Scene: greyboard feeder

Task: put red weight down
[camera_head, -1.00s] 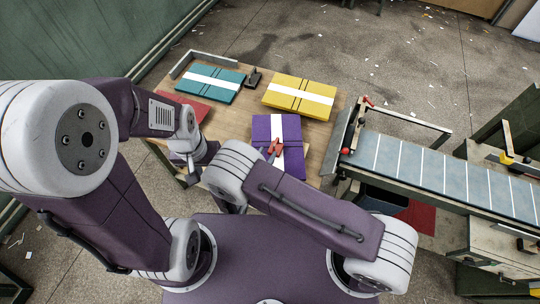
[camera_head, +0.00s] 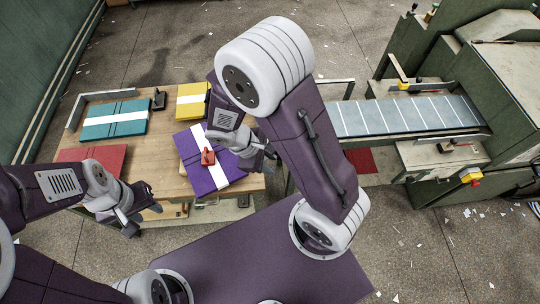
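The red weight (camera_head: 208,157) rests on the purple board stack (camera_head: 210,181), on its white band, which sits at an angle on the right front of the wooden table. My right gripper (camera_head: 262,160) hangs to the right of the weight, apart from it, by the table's right edge. Its fingers are small and dark, and I cannot tell how far apart they are. My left gripper (camera_head: 143,211) is open and empty at the table's front edge, left of the purple stack.
A teal stack (camera_head: 115,120), a partly hidden yellow stack (camera_head: 191,101) and a red board (camera_head: 92,158) lie on the wooden table (camera_head: 160,150). A dark block (camera_head: 158,98) stands behind. A conveyor (camera_head: 405,116) runs to a green machine (camera_head: 440,60) at the right.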

